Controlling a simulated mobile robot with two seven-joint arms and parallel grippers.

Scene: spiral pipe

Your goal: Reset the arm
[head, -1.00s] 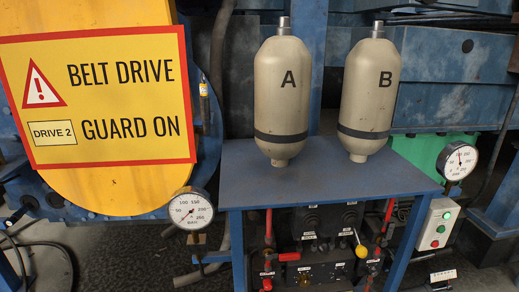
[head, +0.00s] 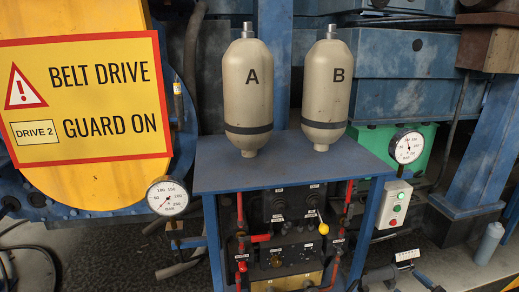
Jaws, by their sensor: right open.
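My right gripper (head: 406,276) is only partly in view, low at the bottom edge, right of the blue bench; its jaws look open and I see nothing between them. The rest of my right arm is cut off or hidden. My left arm and gripper are not in view.
Two beige tanks, A (head: 248,92) and B (head: 326,90), stand on the blue bench (head: 215,172). Pressure gauges (head: 407,146) and a button box (head: 396,205) flank it. A yellow belt guard sign (head: 85,97) is at left. A grey cylinder (head: 489,243) stands at right.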

